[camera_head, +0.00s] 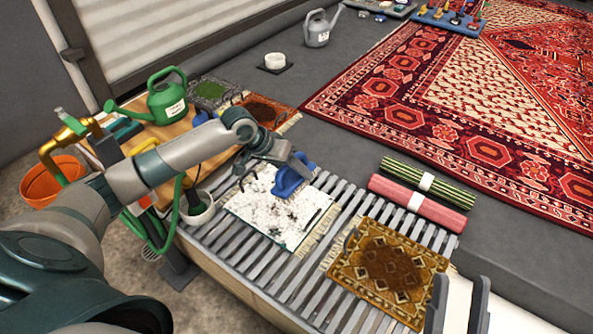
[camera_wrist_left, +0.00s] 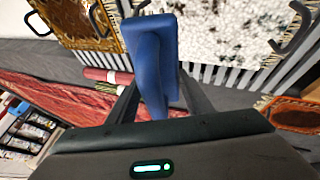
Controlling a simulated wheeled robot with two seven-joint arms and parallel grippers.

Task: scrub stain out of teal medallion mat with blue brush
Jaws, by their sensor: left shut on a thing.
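My left gripper (camera_head: 283,166) is shut on the blue brush (camera_head: 291,181), which also shows between its fingers in the left wrist view (camera_wrist_left: 154,56). The brush is over the upper right part of a mat (camera_head: 262,219) on the slatted rack. This mat is mostly covered in white with dark specks, with a thin teal edge; its medallion cannot be made out. The white mat also shows in the left wrist view (camera_wrist_left: 222,28). I cannot tell whether the bristles touch it. My right gripper (camera_head: 459,308) is open and empty at the bottom right.
A brown patterned mat (camera_head: 388,272) lies on the slatted rack (camera_head: 273,279), right of the white-covered one. Rolled green and pink rugs (camera_head: 417,203) lie behind. A green watering can (camera_head: 166,100), a pot (camera_head: 197,211) and an orange bucket (camera_head: 47,182) stand left.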

